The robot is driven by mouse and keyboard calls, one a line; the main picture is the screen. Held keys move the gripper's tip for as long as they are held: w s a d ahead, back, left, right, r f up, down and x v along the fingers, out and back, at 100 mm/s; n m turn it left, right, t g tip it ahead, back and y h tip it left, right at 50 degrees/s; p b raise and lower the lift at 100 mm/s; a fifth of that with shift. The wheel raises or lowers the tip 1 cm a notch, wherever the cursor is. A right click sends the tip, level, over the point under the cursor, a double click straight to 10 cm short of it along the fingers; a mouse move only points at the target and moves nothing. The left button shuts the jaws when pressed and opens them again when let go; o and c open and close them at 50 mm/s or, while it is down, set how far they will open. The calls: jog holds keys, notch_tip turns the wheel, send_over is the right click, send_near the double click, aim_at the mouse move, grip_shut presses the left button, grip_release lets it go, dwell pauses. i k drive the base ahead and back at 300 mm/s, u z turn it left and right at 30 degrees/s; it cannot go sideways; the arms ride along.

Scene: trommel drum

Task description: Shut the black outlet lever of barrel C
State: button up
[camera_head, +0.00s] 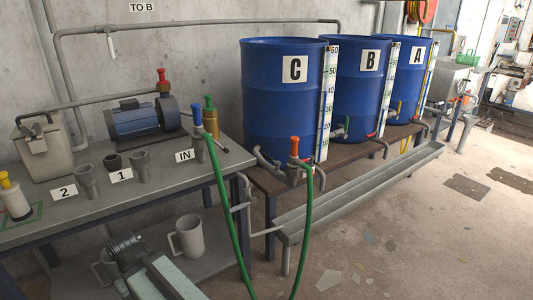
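Barrel C (283,105) is a blue drum with a white "C" label, the nearest of three on a brown bench. A grey outlet pipe (265,160) shows low at its front left. An orange-topped grey fitting (294,165) with a green hose beside it stands in front of its foot. I cannot make out a black lever on barrel C, so its position cannot be told. Part of my arm, pale with a dark joint, shows at the lower left, well apart from the barrel. My gripper's fingers are not in view.
A grey trough (360,190) runs along the bench front. A green hose (308,215) hangs in a loop before it. The left table (110,215) holds a blue pump (135,118) and several fittings. Barrels B (362,90) and A (408,80) stand behind.

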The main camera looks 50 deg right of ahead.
aim_at(268, 157)
jog(key=z, duration=0.05)
jog(key=k, duration=1.25)
jog(key=z, duration=0.4)
jog(key=i, duration=0.8)
jog(key=u, duration=0.05)
